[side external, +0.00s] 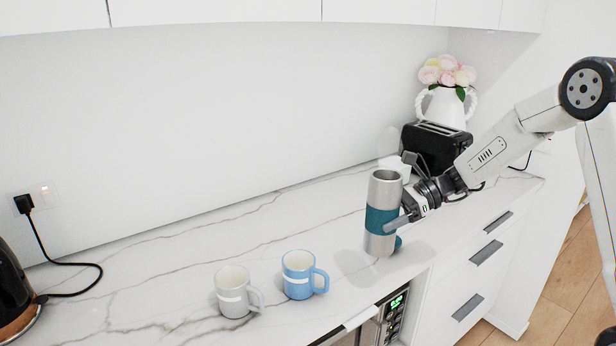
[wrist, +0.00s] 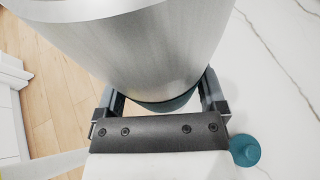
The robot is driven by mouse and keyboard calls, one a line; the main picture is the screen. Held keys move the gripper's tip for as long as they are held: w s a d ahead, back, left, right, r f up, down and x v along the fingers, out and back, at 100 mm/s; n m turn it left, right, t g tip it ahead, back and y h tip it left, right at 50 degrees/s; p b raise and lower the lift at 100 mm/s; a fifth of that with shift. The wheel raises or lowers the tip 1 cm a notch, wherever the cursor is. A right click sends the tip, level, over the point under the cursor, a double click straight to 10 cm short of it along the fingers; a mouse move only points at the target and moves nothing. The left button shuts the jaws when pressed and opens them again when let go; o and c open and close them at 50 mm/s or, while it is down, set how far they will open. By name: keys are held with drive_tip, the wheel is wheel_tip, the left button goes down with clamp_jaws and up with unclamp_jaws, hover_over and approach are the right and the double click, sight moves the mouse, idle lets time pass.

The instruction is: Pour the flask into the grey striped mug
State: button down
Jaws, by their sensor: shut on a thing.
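The flask (side external: 381,220) is a tall steel cylinder with a teal band, upright and near the counter's front edge in the side view. My gripper (side external: 395,222) is shut around its band from the right. A shadow lies beside its base; I cannot tell for sure whether it is clear of the counter. In the wrist view the flask's steel wall (wrist: 150,50) fills the top, between the fingers. The grey mug (side external: 232,292) with a white stripe stands upright at the front left, its handle to the right. It is well to the left of my gripper. Its inside contents cannot be seen.
A blue striped mug (side external: 299,275) stands between the grey mug and the flask. A small teal lid (side external: 397,243) lies by the flask. A black toaster (side external: 434,147) and flower jug (side external: 446,105) are behind. A kettle (side external: 14,297) is far left.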

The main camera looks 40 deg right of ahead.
drive_tip(key=shift+w+a+f+m+t, duration=0.1)
drive_tip(key=shift+w+a+m+t, duration=0.1)
drive_tip(key=shift+a, duration=0.15)
drive_tip(key=shift+w+a+f+m+t, duration=0.1)
drive_tip(key=shift+a+m+t, duration=0.1)
drive_tip(key=shift+a, duration=0.15)
drive_tip(key=s+a+f+n+g+h, duration=0.2)
drive_tip(key=a+f+n+g+h, duration=0.2)
drive_tip(key=a+n+g, duration=0.3)
drive_tip(key=s+a+f+n+g+h, duration=0.3)
drive_tip(key=a+n+g+h, duration=0.15)
drive_tip(key=a+n, duration=0.4)
drive_tip(key=s+a+f+n+g+h, duration=0.2)
drive_tip(key=a+f+n+g+h, duration=0.25)
drive_tip(key=a+n+g, duration=0.35)
drive_tip(key=w+a+r+n+t+h, duration=0.3)
drive_tip(key=w+a+r+n+t, duration=0.2)
drive_tip(key=n+t, duration=0.4)
drive_tip(key=w+a+r+n+t+h, duration=0.3)
drive_tip(key=w+a+r+n+t, duration=0.2)
drive_tip(key=n, duration=1.2)
drive_tip(key=w+a+t, duration=0.2)
drive_tip(key=w+t, duration=0.2)
drive_tip(key=t, duration=0.1)
drive_tip(key=shift+a+r, duration=0.25)
drive_tip(key=shift+a, duration=0.05)
